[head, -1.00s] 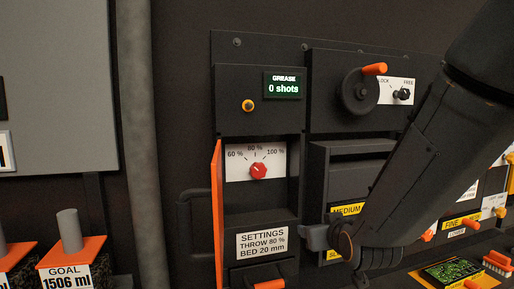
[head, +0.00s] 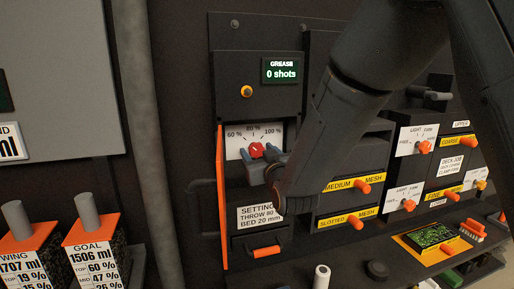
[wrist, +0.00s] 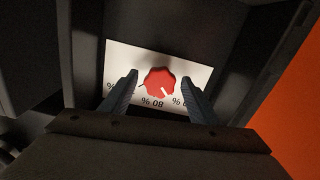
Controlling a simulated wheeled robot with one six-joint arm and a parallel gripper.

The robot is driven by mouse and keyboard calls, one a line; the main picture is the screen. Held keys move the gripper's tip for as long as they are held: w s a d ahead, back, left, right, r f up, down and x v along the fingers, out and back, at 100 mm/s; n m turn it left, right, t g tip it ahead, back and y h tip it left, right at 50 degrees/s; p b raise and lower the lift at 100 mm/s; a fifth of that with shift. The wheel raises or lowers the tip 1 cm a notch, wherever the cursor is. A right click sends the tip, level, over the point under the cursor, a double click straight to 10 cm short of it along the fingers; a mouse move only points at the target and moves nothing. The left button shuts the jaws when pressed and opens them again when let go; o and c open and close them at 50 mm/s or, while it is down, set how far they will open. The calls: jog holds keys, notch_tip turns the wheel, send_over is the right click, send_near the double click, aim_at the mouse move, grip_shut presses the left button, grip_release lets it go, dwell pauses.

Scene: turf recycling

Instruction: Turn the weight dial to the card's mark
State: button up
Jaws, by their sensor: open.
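The red dial (head: 257,150) sits on a white scale plate (head: 235,140) marked 60 %, 80 % and 100 %, in a recess. In the wrist view the dial (wrist: 158,82) shows a white pointer mark, which appears to lie between 60 % and 80 %. The settings card (head: 251,215) below is partly hidden by my arm; THROW 80 and BED 20 mm can be read. My gripper (head: 257,154) is open, its blue-grey fingers on either side of the dial. In the wrist view my gripper (wrist: 160,78) shows gaps between fingers and dial.
An orange door edge (head: 221,198) stands upright just left of the recess. A grease display (head: 281,71) reading 0 shots is above. Medium and slotted mesh drawers (head: 352,186) with orange handles are at right. Two labelled bins (head: 90,247) stand at lower left.

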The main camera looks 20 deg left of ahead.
jog(key=shift+w+a, duration=0.3)
jog(key=shift+w, duration=0.15)
jog(key=c, duration=1)
jog(key=shift+c, duration=0.2)
